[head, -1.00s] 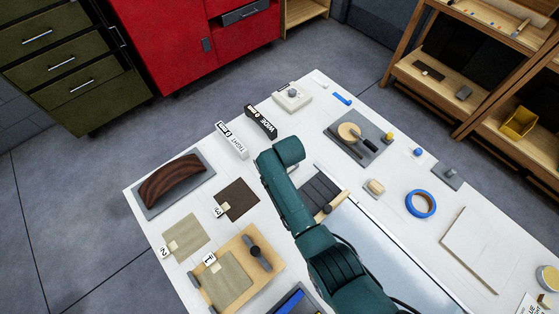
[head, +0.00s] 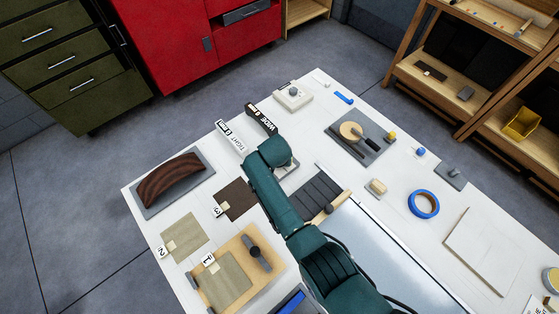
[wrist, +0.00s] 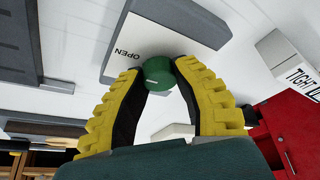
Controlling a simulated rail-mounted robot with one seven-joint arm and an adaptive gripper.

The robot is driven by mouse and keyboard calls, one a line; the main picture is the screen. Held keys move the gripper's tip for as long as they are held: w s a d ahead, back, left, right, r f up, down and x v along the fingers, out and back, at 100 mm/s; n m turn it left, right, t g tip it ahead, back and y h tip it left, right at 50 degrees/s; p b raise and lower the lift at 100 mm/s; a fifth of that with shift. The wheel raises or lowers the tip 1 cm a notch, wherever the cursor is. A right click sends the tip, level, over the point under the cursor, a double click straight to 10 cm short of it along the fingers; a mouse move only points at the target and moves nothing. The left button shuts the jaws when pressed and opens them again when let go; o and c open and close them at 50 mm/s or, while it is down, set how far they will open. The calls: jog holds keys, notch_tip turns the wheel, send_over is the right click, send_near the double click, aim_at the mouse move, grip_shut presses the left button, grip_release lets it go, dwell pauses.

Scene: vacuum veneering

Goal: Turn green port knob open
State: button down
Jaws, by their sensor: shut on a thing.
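The green knob (wrist: 158,73) shows in the wrist view with a short pale line on its face. My gripper (wrist: 159,80) has its two yellow ribbed fingers closed around the knob, one on each side. A pale plate (wrist: 140,42) marked OPEN lies just behind the knob. In the head view my arm hides the knob and the gripper; only an edge of a pale grey plate (head: 289,173) shows beside the arm's end.
Blocks marked TIGHT (head: 231,137) and WIDE (head: 262,119) stand close to my arm's end. A dark slatted panel (head: 318,195) lies to its right. A curved brown form (head: 172,180) and numbered veneer sheets lie to the left on the white table (head: 150,222).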

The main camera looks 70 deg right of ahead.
jog(key=shift+s+a+f, duration=0.1)
jog(key=shift+f, duration=0.15)
jog(key=c, duration=0.7)
grip_release()
jog(key=shift+r, duration=0.2)
jog(key=shift+r, duration=0.45)
jog(key=v, duration=1.1)
jog(key=shift+a, duration=0.15)
